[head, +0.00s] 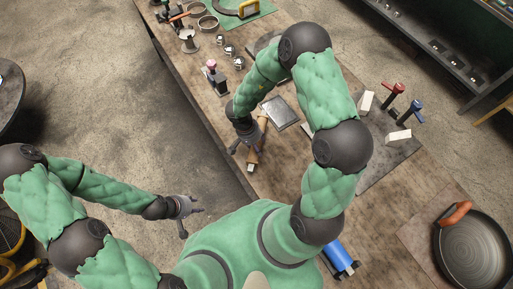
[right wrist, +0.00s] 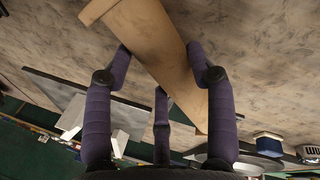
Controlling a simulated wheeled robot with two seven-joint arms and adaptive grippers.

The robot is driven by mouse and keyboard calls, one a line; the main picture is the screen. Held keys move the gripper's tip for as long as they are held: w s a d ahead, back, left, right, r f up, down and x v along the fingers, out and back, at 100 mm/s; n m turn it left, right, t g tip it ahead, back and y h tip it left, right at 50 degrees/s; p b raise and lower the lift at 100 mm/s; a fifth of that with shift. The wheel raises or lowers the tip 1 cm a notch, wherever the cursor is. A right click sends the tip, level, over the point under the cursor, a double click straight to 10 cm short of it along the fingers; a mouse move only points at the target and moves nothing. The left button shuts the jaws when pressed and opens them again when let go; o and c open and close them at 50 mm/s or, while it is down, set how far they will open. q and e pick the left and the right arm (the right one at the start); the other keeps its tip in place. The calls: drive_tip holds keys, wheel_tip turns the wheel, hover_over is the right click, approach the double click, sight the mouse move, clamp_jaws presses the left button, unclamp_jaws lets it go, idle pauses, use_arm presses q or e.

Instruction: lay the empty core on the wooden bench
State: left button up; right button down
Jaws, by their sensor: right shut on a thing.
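The empty core (head: 253,158) is a brown cardboard-coloured, long piece over the wooden bench (head: 286,180), near the bench's left edge. My right gripper (head: 245,146) is shut on it. In the right wrist view the core (right wrist: 155,45) runs slantwise between the fingers of my right gripper (right wrist: 162,62), with wood behind it. Whether the core touches the bench I cannot tell. My left gripper (head: 188,210) has its fingers apart and is empty, off the bench at the lower left, over the floor.
A grey tablet-like block (head: 281,112) lies by my right arm. White blocks (head: 399,137) and red- and blue-topped tools stand at right. A blue roll (head: 340,257) and a dark pan (head: 473,250) are at the lower right. Small metal parts and a green mat (head: 262,12) are at the far end.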

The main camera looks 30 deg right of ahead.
wheel_tip(320, 180, down, 4)
drive_tip(key=shift+w+r+b, duration=0.1)
drive_tip(key=shift+r+b, duration=0.15)
drive_tip(key=shift+b, duration=0.2)
drive_tip(key=shift+f, duration=0.2)
drive_tip(key=shift+c, duration=2)
unclamp_jaws()
